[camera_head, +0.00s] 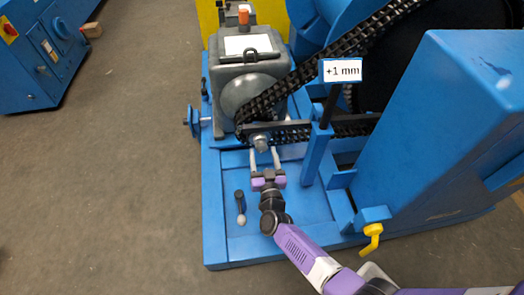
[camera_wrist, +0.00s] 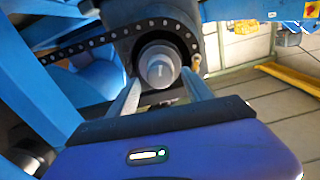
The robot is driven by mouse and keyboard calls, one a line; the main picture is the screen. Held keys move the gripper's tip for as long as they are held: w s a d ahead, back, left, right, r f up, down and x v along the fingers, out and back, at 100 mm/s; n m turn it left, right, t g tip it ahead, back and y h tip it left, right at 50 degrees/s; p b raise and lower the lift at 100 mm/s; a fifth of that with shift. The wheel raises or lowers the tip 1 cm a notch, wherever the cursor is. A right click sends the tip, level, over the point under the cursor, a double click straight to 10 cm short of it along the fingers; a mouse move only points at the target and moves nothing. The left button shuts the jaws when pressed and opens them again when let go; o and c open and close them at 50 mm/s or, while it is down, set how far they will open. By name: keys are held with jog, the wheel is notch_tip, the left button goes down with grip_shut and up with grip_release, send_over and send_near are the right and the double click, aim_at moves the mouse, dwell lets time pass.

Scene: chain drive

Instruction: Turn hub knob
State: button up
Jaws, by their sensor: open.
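The hub knob (camera_wrist: 160,65) is a grey round knob with a small mark on its face, on the dark hub in the wrist view. In the head view the knob (camera_head: 261,142) sits at the front end of the shaft below the chain. My gripper (camera_head: 264,157) is open, its two fingers pointing at the knob. In the wrist view my gripper (camera_wrist: 160,90) has one fingertip at the left and one at the right of the knob's lower part. I cannot tell whether the fingers touch it.
A black chain (camera_head: 290,88) runs from the grey gearbox (camera_head: 245,65) up to the large wheel. A "+1 mm" sign (camera_head: 342,70) stands on a blue post right of my gripper. A small lever (camera_head: 240,207) lies on the blue base. A yellow handle (camera_head: 372,238) is at right.

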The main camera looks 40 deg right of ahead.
jog(key=shift+b+x, duration=0.35)
jog(key=shift+x, duration=1)
grip_shut()
jog(key=shift+m+b, duration=0.4)
jog(key=shift+m, duration=2.1)
grip_release()
